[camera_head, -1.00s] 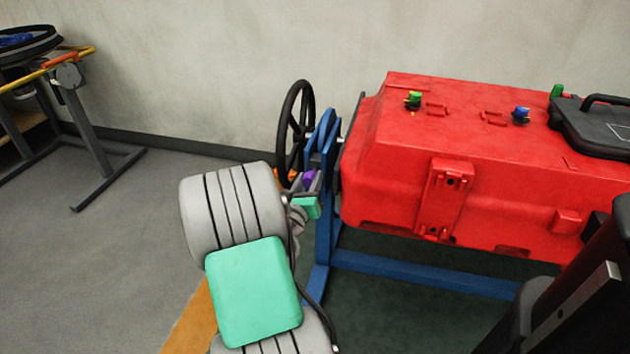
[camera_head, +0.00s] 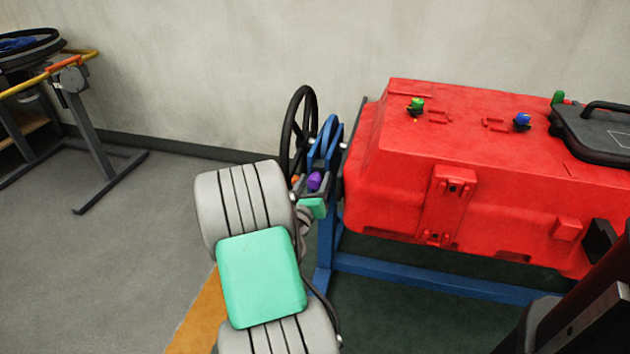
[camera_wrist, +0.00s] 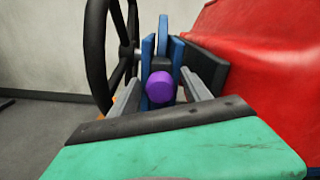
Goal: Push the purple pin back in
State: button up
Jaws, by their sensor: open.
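The purple pin (camera_wrist: 160,88) shows its round end in the wrist view, in front of the blue stand (camera_wrist: 164,27). It lies between the two fingers of my gripper (camera_wrist: 161,92), which are apart on either side of it. I cannot tell whether a finger touches it. In the head view the purple pin (camera_head: 315,181) shows small beside the blue stand (camera_head: 324,145), and my gripper (camera_head: 311,187) is at it, partly hidden by my arm. How far the pin sticks out is hard to tell.
A black handwheel (camera_head: 299,132) stands just left of the blue stand. The red tank (camera_head: 480,170) is close on the right, with a black case (camera_head: 598,128) on it. A grey-legged stand (camera_head: 95,140) is far left. The floor between is clear.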

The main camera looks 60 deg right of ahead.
jog(key=v, duration=0.7)
jog(key=shift+a, duration=0.35)
